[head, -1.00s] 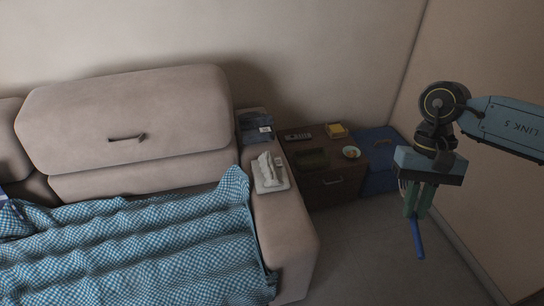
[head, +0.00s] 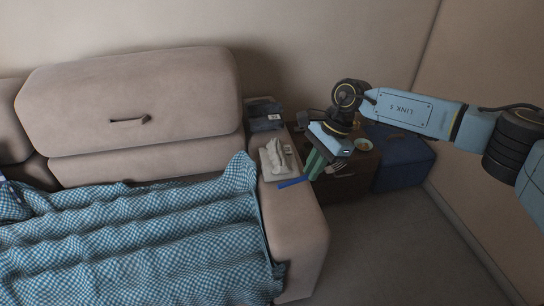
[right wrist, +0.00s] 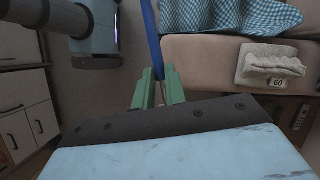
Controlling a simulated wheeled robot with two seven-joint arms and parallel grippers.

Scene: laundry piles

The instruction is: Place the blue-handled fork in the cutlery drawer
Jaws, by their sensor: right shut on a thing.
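My right gripper (head: 315,166) is shut on the blue-handled fork and holds it above the sofa's right armrest. The fork's blue handle (head: 292,183) sticks out to the left of the green fingers, and metal tines show on their right. In the right wrist view the blue handle (right wrist: 152,35) runs upward from between the fingers (right wrist: 160,88). A dark brown cabinet (head: 340,190) with a front handle stands behind the gripper, partly hidden by my arm. I cannot tell whether it holds the cutlery drawer; no open drawer shows. My left gripper is not in view.
A beige sofa (head: 140,125) bears a blue checked cloth (head: 130,235). White folded cloth (head: 272,158) lies on the armrest. A small bowl (head: 363,145) sits on the brown cabinet, beside a blue box (head: 405,160). White-fronted cupboards (right wrist: 25,130) show in the right wrist view. Floor at right is clear.

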